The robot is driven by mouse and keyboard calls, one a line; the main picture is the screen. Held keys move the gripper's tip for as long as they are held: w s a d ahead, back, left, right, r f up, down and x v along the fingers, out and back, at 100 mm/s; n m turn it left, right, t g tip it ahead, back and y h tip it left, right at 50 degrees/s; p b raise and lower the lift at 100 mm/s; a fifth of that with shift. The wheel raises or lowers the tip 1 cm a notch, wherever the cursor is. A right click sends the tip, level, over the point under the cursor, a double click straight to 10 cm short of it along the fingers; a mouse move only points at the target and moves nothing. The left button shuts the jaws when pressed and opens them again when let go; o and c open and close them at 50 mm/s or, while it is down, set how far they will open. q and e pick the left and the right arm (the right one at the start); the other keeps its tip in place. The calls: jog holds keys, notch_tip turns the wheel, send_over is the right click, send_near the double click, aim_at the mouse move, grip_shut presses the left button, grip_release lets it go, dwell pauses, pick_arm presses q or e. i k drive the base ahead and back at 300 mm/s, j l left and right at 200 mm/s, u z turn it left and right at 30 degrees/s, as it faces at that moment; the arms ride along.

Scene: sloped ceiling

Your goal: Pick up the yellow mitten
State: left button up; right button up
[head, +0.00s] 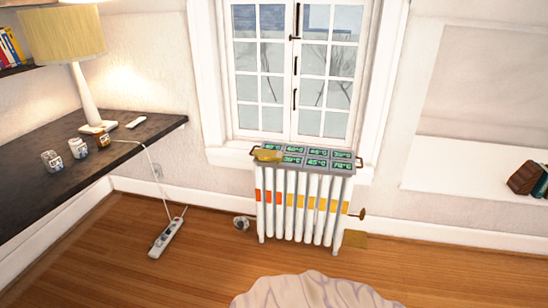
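A small yellow mitten (267,155) lies at the left end of the top of the white radiator (306,203) below the window. It rests on a grey panel (342,170) that is divided into cells with green displays showing temperatures. The mitten covers part of the front left cell. Neither of my grippers shows in the head view.
A dark desk (25,198) at left holds a lit lamp (85,85) and several small jars. A power strip (166,238) with a cable lies on the wooden floor. A pale crumpled cloth (310,292) is at the bottom.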

aim_at(263, 155)
jog(key=i+l, duration=0.15)
jog(key=i, duration=0.35)
jog(key=i+l, duration=0.15)
jog(key=i, duration=0.35)
jog(key=i+l+u, duration=0.1)
jog(key=i, duration=0.4)
jog(key=i+l, duration=0.25)
jog(key=i, duration=0.25)
jog(key=i+l, duration=0.2)
jog(key=i, duration=0.3)
jog(key=i+l+u, duration=0.1)
jog(key=i, duration=0.4)
